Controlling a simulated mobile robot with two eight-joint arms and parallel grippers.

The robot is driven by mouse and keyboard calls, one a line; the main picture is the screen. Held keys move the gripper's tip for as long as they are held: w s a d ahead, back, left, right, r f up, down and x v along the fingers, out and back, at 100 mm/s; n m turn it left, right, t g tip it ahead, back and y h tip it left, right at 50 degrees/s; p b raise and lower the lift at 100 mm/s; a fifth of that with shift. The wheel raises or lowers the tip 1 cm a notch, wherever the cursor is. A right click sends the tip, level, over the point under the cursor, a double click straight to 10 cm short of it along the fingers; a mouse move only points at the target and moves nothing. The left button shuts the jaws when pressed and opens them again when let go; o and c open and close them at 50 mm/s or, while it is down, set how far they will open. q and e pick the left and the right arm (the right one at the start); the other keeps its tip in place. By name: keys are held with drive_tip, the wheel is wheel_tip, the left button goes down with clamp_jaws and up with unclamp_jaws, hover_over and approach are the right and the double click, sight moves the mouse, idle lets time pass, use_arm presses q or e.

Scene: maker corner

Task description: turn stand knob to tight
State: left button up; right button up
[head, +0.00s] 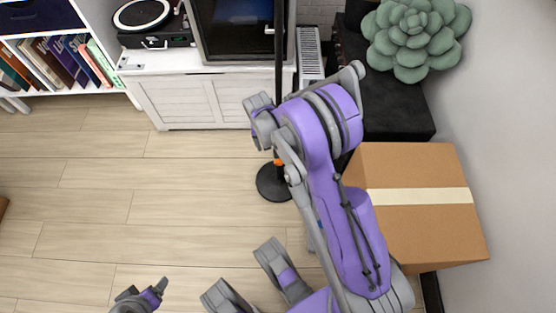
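The stand is a thin black pole (278,45) with a round black base (272,183) on the floor. A small orange part (278,162) shows low on the pole; I cannot tell whether it is the knob. My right arm covers part of the pole. My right gripper (237,267) appears at the bottom centre, its two grey fingers spread apart with nothing between them, well below the stand in the picture. My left gripper (147,289) shows only partly at the bottom edge, far from the stand; its opening is unclear.
A bookshelf (55,65) is at the upper left. A taped cardboard box (425,220) and a succulent (415,35) are at the right. The wooden floor (130,200) at the left is clear.

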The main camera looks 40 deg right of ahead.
drive_tip(key=m, duration=0.1)
approach(278, 160)
drive_tip(key=shift+g, duration=0.3)
drive_tip(key=f+b, duration=0.1)
drive_tip(key=f, duration=0.2)
drive_tip(key=f+b, duration=0.1)
drive_tip(key=f, duration=0.2)
drive_tip(key=f+b, duration=0.1)
drive_tip(key=f, duration=0.3)
drive_tip(key=shift+s+d, duration=0.2)
drive_tip(key=shift+d, duration=0.2)
drive_tip(key=shift+r, duration=0.1)
clamp_jaws()
